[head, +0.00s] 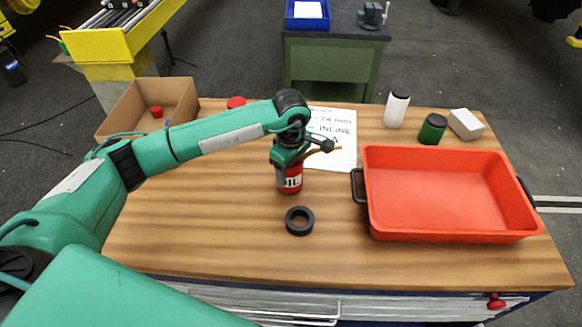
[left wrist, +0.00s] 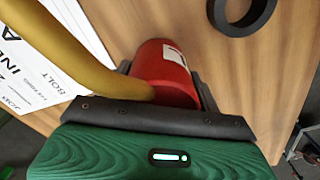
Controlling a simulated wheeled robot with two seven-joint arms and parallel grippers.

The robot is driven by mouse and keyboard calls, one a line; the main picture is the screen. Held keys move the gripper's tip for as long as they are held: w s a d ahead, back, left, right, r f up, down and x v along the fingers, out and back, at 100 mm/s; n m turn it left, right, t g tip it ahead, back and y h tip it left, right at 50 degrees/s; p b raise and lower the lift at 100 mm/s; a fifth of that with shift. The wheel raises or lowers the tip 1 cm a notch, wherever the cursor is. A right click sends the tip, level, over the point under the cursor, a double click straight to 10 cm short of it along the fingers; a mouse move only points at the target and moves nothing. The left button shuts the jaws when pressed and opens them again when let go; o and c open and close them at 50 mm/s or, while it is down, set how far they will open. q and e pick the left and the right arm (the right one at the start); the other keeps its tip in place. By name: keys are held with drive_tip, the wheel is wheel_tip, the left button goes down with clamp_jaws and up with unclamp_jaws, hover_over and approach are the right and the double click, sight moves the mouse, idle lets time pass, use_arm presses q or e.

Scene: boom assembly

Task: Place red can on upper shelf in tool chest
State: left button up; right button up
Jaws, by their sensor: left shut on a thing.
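A red can (head: 290,183) with a white label reading "OIL" stands upright on the wooden workbench, near its middle. My left gripper (head: 288,163) is above the can and shut on its upper part. The left wrist view shows the red can (left wrist: 163,68) between the dark fingers of the gripper (left wrist: 165,90). The can's top is hidden by the gripper. A chest with a silvery drawer front (head: 400,308) shows below the bench's front edge; I cannot see an upper shelf. My right gripper is not in view.
A black ring (head: 299,221) lies just in front of the can. A red tray (head: 450,195) fills the right side. A cardboard box (head: 180,97) stands at the back left. White and green containers (head: 396,109) and a printed sheet (head: 335,125) are behind. The bench's front left is clear.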

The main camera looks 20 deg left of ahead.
use_arm(q)
drive_tip(key=shift+f, duration=0.45)
drive_tip(key=shift+f, duration=0.2)
drive_tip(key=o, duration=1.2)
drive_tip(key=shift+c, duration=0.2)
drive_tip(key=shift+r, duration=0.1)
drive_tip(key=shift+r, duration=0.1)
